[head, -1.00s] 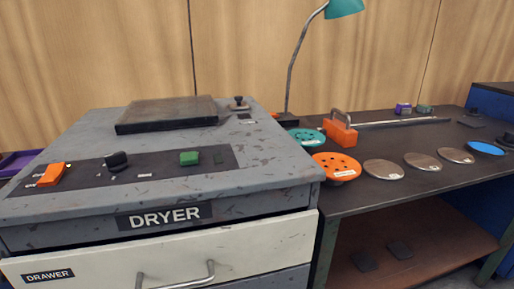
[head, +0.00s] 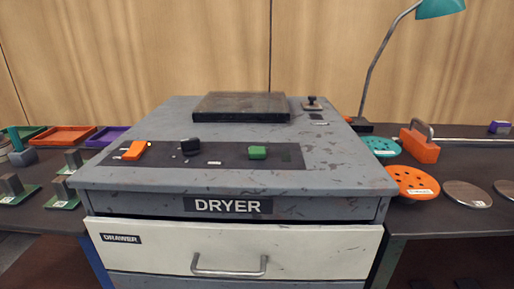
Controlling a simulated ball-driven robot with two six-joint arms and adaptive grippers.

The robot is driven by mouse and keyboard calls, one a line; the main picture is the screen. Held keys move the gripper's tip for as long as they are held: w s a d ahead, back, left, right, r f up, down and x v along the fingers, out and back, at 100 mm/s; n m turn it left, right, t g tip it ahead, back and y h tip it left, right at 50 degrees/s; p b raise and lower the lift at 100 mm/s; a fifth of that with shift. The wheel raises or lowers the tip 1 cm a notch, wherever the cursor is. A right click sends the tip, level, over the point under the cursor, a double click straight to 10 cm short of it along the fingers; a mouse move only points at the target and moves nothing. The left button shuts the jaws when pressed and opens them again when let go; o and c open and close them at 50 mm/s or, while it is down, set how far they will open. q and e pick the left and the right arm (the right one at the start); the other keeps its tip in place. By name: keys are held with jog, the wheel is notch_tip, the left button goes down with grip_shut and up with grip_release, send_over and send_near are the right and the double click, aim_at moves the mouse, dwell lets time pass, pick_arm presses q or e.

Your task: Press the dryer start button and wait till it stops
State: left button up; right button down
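The grey dryer (head: 340,175) stands in the middle of the head view, with a black "DRYER" label on its front edge. A dark control panel (head: 215,161) lies on its top. On the panel are an orange rocker switch (head: 134,150) at the left, a black knob (head: 190,146) and a green button (head: 258,152) at the right. A small dark square sits right of the green button. Neither of my grippers shows in the head view.
The dryer's drawer (head: 330,250) with a metal handle (head: 229,268) looks shut. A dark flat plate (head: 241,106) lies on top at the back. Orange (head: 70,135) and purple trays stand on the left table. An orange perforated disc (head: 413,182), metal discs and a lamp (head: 385,45) are at the right.

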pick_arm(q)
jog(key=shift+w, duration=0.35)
